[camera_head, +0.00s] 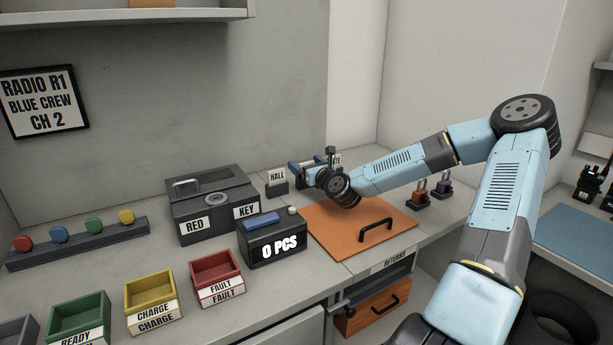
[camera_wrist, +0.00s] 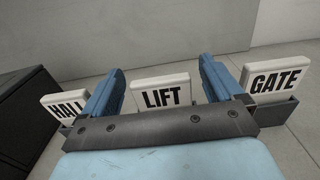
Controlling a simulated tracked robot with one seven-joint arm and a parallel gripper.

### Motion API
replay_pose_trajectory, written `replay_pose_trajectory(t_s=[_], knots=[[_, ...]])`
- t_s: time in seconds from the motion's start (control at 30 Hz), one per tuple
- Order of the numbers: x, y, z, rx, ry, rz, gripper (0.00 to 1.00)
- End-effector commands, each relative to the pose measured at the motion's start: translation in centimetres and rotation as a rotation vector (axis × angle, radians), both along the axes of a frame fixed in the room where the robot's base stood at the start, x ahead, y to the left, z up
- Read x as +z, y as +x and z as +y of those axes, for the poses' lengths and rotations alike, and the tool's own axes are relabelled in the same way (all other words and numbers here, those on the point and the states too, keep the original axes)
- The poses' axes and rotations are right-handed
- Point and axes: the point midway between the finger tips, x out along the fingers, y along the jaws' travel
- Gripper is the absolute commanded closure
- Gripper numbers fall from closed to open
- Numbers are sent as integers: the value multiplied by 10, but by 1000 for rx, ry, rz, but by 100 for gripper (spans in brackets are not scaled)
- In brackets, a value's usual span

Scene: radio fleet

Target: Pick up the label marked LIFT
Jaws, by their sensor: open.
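The LIFT label (camera_wrist: 162,94) is a white plate with black letters, upright in the middle of the wrist view. My gripper (camera_wrist: 160,85) is open, with one blue finger on each side of the LIFT label; I cannot tell whether they touch it. The label's lower part is hidden behind the gripper's dark body. In the head view my gripper (camera_head: 312,163) is at the back of the counter, and the LIFT label is hidden behind it.
The HALL label (camera_wrist: 66,106) stands close on the left and the GATE label (camera_wrist: 275,80) close on the right, in a dark holder. A dark box (camera_head: 213,203) marked RED and KEY stands left. An orange board (camera_head: 345,240) with a handle lies in front.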

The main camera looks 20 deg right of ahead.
Motion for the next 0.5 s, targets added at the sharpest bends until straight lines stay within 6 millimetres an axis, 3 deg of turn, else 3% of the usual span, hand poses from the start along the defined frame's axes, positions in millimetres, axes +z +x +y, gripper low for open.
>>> replay_pose_trajectory(t_s=[0.17, 0.5], knots=[[0, 0, 0, 0, 0, 0, 8], [0, 0, 0, 0, 0, 0, 41]])
